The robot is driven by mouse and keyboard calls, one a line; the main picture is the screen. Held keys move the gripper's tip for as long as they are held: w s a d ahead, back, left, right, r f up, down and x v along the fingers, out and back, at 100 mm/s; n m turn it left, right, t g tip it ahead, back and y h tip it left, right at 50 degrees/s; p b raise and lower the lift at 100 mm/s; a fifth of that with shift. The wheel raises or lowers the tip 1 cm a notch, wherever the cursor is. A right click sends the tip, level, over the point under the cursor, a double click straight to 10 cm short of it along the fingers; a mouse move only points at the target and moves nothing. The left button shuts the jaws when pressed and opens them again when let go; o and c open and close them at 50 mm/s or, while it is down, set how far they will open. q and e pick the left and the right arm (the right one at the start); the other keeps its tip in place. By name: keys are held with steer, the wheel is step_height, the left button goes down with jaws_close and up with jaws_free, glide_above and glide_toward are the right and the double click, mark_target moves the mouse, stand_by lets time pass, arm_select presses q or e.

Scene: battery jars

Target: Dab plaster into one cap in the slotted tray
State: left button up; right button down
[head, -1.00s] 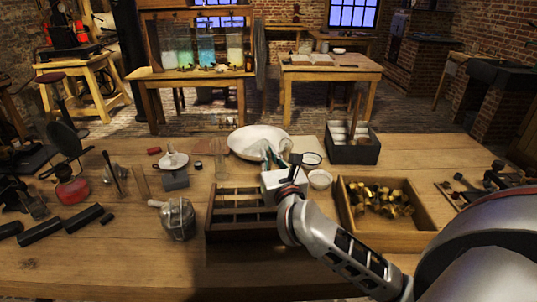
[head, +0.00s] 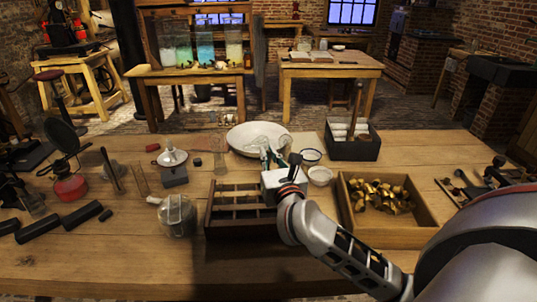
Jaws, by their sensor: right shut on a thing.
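My right gripper (head: 271,160) is over the middle of the table, beyond the slotted tray and just in front of a wide white dish. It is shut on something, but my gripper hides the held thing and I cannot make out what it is. The slotted tray (head: 212,215) is dark wood with several compartments; my right arm covers its right end. I cannot make out a cap in its slots. A small white bowl (head: 320,176) and a dark-rimmed bowl (head: 311,157) stand right of the gripper; their contents are unclear. My left gripper is not in view.
A wooden box (head: 412,234) of brass pieces stands right of my forearm. The white dish (head: 238,147) and a dark crate of white cylinders (head: 352,152) lie beyond. A glass jar (head: 176,214) stands left of the slotted tray.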

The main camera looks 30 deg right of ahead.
steer(key=shift+f, duration=0.25)
stand_by(0.6)
stand_by(0.8)
steer(key=shift+r+p, duration=1.65)
steer(key=shift+r, duration=0.4)
steer(key=shift+r+p, duration=1.75)
steer(key=shift+r, duration=0.05)
